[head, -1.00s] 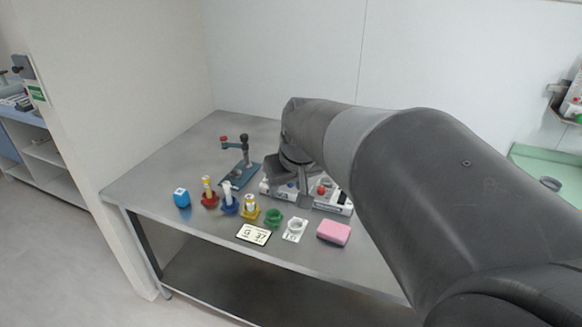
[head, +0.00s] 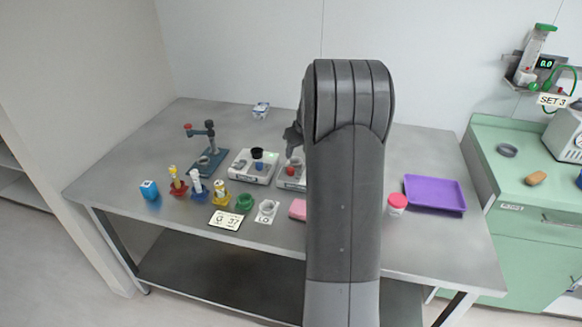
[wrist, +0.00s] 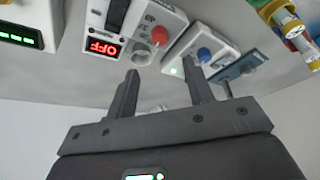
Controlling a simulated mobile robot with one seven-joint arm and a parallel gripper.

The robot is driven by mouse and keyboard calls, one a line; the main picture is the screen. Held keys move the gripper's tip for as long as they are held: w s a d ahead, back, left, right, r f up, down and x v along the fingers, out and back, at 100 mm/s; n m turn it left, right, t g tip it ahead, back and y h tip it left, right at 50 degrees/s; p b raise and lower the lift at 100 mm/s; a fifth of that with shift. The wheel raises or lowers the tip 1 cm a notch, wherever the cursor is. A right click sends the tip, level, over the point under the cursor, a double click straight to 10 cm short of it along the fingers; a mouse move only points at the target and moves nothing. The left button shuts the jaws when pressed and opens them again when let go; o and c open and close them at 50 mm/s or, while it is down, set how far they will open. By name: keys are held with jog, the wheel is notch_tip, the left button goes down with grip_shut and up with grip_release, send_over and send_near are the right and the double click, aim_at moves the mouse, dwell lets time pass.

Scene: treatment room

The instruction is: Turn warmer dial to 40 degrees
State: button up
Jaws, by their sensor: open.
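Two white devices stand side by side on the table. The left one (head: 240,170) carries a black cup (head: 257,153) and a blue knob (head: 260,167). The right one (head: 284,182) has a red knob (head: 291,171) and is partly hidden by my arm.
A sign reading 37 (head: 225,219), a "LO" card (head: 267,210), a green ring (head: 244,202) and several coloured holders line the front edge. A blue-grey stand (head: 208,160) is left. A purple tray (head: 434,194) and red-lidded jar (head: 396,204) are right.

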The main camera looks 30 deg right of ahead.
aim_at(291, 169)
jog(key=x, duration=1)
jog(key=shift+w+f, duration=0.2)
jog(key=shift+f, duration=0.05)
jog(key=shift+c, duration=0.3)
jog(key=c, duration=0.9)
